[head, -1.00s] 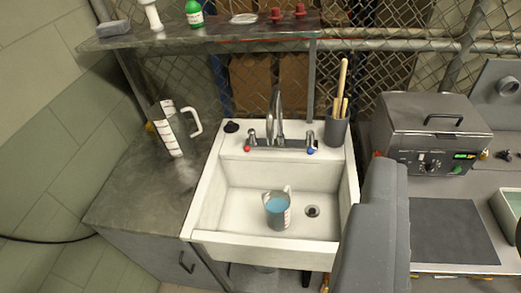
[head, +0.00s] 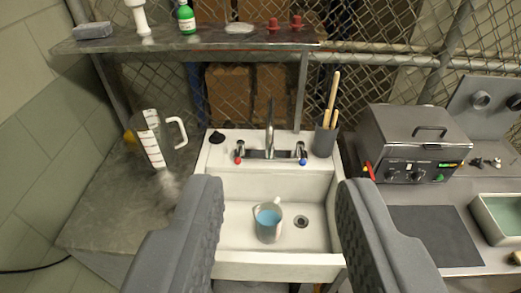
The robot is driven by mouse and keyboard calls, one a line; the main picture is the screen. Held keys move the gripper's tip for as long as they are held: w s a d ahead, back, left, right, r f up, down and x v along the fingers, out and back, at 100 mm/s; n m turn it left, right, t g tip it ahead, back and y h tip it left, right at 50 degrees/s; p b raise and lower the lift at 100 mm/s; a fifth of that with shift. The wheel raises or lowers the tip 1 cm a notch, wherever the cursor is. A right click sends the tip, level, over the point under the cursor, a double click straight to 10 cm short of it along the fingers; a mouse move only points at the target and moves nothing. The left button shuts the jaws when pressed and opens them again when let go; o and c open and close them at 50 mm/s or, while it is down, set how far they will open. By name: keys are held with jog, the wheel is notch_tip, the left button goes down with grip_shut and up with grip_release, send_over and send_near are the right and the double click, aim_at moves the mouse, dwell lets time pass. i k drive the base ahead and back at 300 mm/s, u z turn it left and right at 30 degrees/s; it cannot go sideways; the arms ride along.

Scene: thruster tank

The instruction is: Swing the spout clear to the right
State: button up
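The spout (head: 269,128) is a silver, curved tap standing at the middle of the white sink's (head: 228,258) back ledge, between a red-marked handle (head: 239,153) and a blue-marked handle (head: 302,153). It points forward over the basin. A small grey jug of blue liquid (head: 267,224) stands in the basin, left of the drain. My gripper (head: 272,190) is open and empty, its two grey fingers wide apart at either side of the basin. The spout shows beyond the fingertips, between them and apart from them.
A larger measuring jug (head: 153,142) stands on the left counter. A grey cup with wooden sticks (head: 326,135) stands on the ledge's right end. A lidded steel bath (head: 415,143) is farther right. A shelf (head: 200,40) with small items crosses above the sink.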

aim_at(270, 116)
jog(key=u, duration=0.05)
jog(key=i, duration=1)
jog(key=z, duration=0.05)
